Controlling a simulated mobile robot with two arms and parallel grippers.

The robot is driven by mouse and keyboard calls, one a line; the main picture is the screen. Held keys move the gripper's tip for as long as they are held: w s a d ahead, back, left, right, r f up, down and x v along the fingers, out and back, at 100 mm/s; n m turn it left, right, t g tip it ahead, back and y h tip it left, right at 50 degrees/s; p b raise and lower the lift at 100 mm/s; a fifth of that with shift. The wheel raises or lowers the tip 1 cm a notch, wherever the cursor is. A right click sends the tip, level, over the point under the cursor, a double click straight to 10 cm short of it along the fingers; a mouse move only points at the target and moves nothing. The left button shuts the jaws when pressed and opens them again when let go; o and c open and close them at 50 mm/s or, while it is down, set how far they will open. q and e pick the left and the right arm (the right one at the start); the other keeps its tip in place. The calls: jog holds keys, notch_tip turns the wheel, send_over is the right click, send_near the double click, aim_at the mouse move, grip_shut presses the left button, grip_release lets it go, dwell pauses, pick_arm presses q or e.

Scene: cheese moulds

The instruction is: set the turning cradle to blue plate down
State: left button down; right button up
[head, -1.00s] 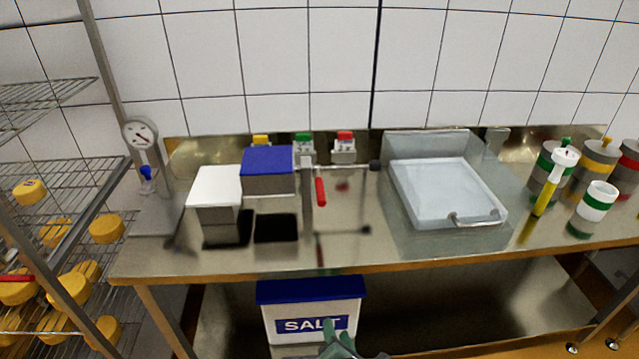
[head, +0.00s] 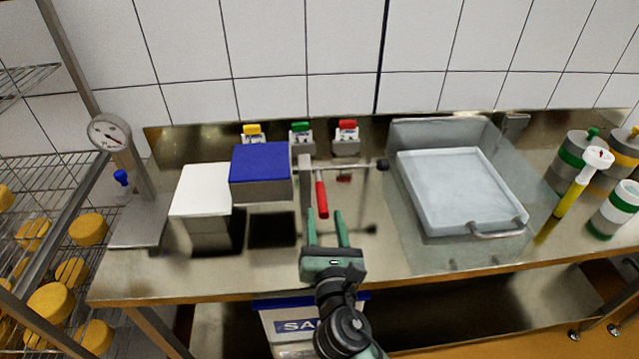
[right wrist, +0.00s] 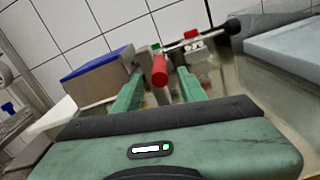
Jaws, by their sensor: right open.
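The turning cradle stands at the left middle of the steel bench, its blue plate (head: 262,161) on the upper side and level. A grey block shows beneath the blue plate. The cradle's red handle (head: 321,196) hangs down from a metal bar on its right. My right gripper (head: 326,214) is open and empty, its fingers pointing at the handle, whose lower end shows between the fingertips. In the right wrist view the red handle (right wrist: 159,71) lies between the two green fingers. I cannot tell whether they touch it. My left gripper is not in view.
A white-topped block (head: 200,190) stands just left of the cradle. Yellow, green and red tags (head: 347,129) stand behind. A white tray (head: 462,190) with a metal handle lies to the right. A dial gauge (head: 108,134) and cheese racks are at left.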

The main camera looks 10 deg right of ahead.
aim_at(321, 196)
jog(key=w, duration=0.3)
jog(key=shift+w+r+p, duration=0.1)
jog(key=shift+r+p, duration=0.05)
jog(key=shift+p, duration=0.15)
jog(key=w, duration=0.3)
jog(key=shift+w, duration=0.65)
grip_shut()
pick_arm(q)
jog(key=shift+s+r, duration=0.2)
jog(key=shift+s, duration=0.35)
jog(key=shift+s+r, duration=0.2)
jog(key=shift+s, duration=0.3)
